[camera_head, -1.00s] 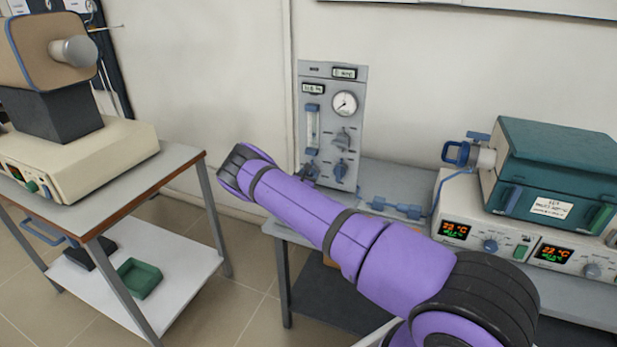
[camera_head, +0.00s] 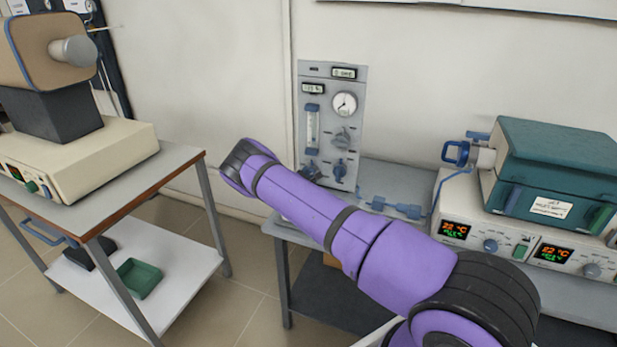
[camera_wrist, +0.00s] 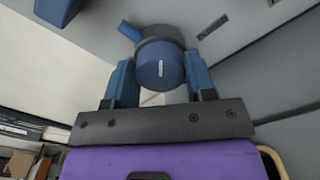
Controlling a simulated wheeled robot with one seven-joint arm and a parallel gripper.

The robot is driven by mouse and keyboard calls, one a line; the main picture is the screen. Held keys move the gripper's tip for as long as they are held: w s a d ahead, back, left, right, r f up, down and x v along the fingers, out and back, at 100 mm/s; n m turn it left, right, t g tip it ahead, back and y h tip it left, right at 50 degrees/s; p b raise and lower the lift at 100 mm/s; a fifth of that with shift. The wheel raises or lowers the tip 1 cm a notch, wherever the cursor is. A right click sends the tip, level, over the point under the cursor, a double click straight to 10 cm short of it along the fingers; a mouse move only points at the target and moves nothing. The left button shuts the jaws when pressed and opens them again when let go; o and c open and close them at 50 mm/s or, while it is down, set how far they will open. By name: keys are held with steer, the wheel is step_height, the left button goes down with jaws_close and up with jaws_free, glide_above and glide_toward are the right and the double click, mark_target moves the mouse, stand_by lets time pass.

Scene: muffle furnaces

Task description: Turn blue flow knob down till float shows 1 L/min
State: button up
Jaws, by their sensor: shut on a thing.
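My gripper (camera_wrist: 160,85) is shut on this knob. In the head view the gas panel (camera_head: 318,80) stands upright against the wall, with a flow tube (camera_head: 312,128) at its left. A blue knob (camera_head: 309,170) shows low on the panel, under the tube. My gripper itself is hidden behind my purple arm there. The float's level is too small to read.
A round gauge (camera_head: 344,104) and another blue knob (camera_head: 340,170) are on the panel's right side. A teal furnace (camera_head: 555,160) on a control box stands right on the bench. A cart (camera_head: 165,185) with another furnace stands left. Floor between is clear.

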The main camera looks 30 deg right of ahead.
stand_by(0.4)
steer(key=o, duration=0.9)
steer(key=shift+o, duration=0.2)
steer(key=v, duration=1.1)
